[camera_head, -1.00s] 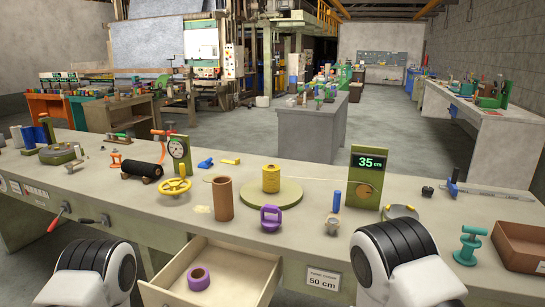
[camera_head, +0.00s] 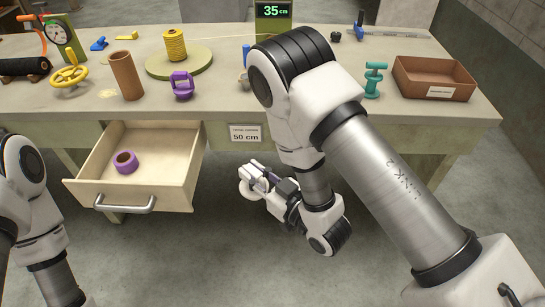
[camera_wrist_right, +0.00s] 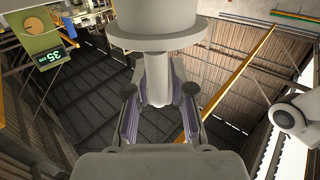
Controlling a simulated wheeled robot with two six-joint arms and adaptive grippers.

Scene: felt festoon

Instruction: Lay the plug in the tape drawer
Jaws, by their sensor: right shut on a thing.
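My right gripper (camera_head: 258,180) hangs in front of the bench, right of the drawer and apart from it. It is shut on a pale grey plug (camera_head: 248,192), which shows small and partly hidden in the head view. In the right wrist view the plug (camera_wrist_right: 158,22) has a wide flange and a narrow stem, and the stem sits between the two fingers (camera_wrist_right: 158,105). The tape drawer (camera_head: 172,186) is pulled open, and a purple tape roll (camera_head: 125,162) lies inside towards its left. My left arm shows at the left edge, but its gripper is out of view.
The drawer handle (camera_head: 124,206) sticks out in front. A brown tube (camera_head: 126,76), a purple clamp-like piece (camera_head: 182,86), a yellow spool (camera_head: 175,45), a teal fitting (camera_head: 374,80) and a brown tray (camera_head: 436,78) stand on the bench. The drawer's right side is bare.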

